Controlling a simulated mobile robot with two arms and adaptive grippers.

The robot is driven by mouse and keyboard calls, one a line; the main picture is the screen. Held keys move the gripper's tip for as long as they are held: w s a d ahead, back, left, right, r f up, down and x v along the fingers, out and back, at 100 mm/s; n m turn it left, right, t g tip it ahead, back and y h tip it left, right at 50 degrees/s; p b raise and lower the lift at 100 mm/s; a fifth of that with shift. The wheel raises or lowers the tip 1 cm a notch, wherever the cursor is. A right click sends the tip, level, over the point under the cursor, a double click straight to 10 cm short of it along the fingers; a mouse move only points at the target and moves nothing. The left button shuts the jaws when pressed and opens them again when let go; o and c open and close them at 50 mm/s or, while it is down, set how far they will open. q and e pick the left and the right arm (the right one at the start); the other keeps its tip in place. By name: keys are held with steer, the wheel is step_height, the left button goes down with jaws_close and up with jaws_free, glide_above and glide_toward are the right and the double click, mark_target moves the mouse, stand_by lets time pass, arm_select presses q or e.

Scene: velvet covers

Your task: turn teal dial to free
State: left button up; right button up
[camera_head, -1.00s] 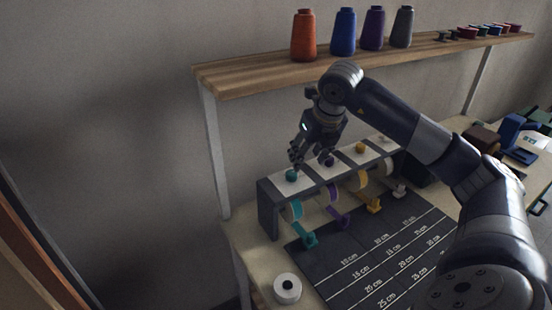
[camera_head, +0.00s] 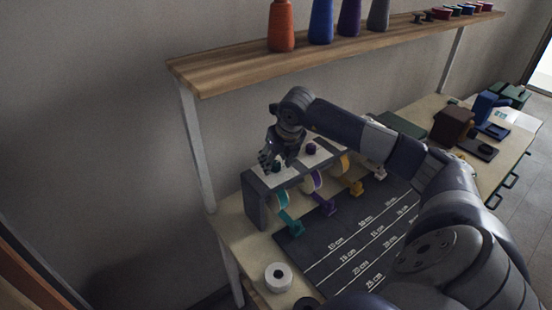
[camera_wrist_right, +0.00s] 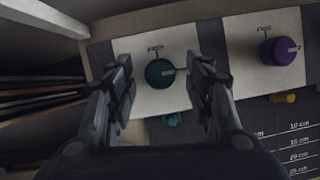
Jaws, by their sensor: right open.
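The teal dial (camera_wrist_right: 158,73) sits on a white panel of the ribbon rack in the right wrist view. Its pale mark points to the right, and a small label, hard to read, is above it. My right gripper (camera_wrist_right: 163,76) is open, with one finger on each side of the dial; I cannot tell if either touches it. In the head view the right gripper (camera_head: 269,160) is at the left end of the rack and partly hides the teal dial (camera_head: 277,168). My left gripper is not in view.
A purple dial (camera_wrist_right: 280,51) is right of the teal one. Teal ribbon (camera_head: 289,221) hangs from the rack (camera_head: 254,203) beside a dark measuring mat (camera_head: 318,258). A white roll (camera_head: 278,277) stands in front. A wooden shelf (camera_head: 225,74) with thread cones is above.

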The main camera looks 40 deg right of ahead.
steer(key=shift+w+f, duration=0.1)
steer(key=shift+f, duration=0.25)
steer(key=c, duration=1.1)
steer(key=shift+o, duration=0.2)
